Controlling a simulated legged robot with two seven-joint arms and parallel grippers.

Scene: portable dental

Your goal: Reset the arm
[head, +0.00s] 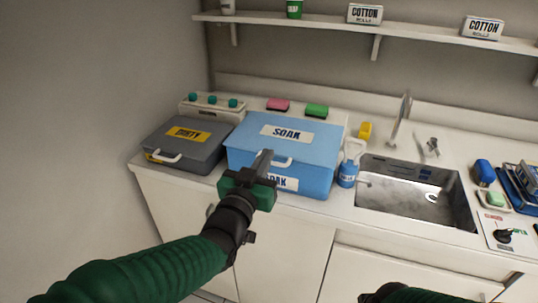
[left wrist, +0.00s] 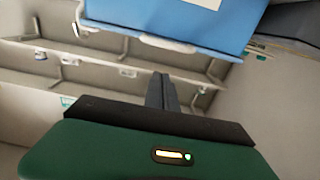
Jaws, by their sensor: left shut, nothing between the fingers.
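My left gripper (head: 264,160) is shut and empty, raised in front of the blue SOAK box (head: 308,152). I cannot tell from the head view whether the fingertips touch the box. The box is closed, with a white handle on its front edge.
A closed grey DIRTY box (head: 188,142) stands left on the counter. A blue spray bottle (head: 347,172) stands between the SOAK box and the metal sink (head: 415,192). Pink and green sponges lie behind the box. A wall shelf (head: 330,28) holds cotton boxes. Space before the cabinets looks free.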

